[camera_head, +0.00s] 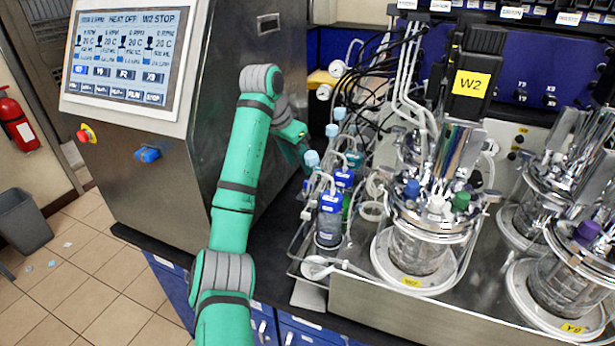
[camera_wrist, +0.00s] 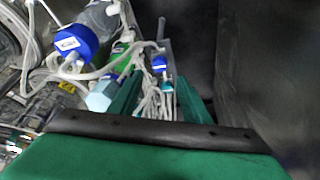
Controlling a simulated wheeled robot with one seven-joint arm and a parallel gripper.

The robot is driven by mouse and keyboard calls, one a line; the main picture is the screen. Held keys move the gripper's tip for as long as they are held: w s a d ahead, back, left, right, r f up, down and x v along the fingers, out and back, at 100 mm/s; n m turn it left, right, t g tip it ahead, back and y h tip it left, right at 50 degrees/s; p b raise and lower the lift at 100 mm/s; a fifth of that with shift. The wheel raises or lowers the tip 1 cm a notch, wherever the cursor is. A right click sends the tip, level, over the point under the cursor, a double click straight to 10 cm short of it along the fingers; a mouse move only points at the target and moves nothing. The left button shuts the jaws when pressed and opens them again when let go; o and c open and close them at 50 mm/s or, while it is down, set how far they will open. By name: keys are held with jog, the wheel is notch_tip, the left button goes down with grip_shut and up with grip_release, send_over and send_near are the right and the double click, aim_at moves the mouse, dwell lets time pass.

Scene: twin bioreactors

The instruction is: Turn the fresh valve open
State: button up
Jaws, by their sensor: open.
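I cannot tell which part is the fresh valve, as no readable label marks one. My gripper (camera_head: 303,150) is at the left end of the bottle row, beside the grey console's side wall. In the wrist view its two green fingers (camera_wrist: 157,92) are apart, with thin clear tubes and a small blue-capped part (camera_wrist: 159,65) showing between and beyond them. A light blue cap (camera_wrist: 100,97) is just left of the left finger; whether they touch is unclear. Blue-capped bottles (camera_head: 331,205) stand to the right of my gripper, with light blue caps (camera_head: 312,158) among their tubing.
The console (camera_head: 150,130) with its lit screen stands close on the left. Glass vessels with metal lids (camera_head: 420,225) stand on the right, one below a yellow W2 label (camera_head: 471,84). Loose tubes and black cables crowd the space behind the bottles.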

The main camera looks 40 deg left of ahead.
aim_at(309, 182)
jog(key=x, duration=0.7)
jog(key=shift+d+f, duration=0.1)
jog(key=shift+d, duration=0.05)
jog(key=shift+f, duration=0.35)
jog(key=shift+w, duration=0.15)
jog(key=c, duration=1)
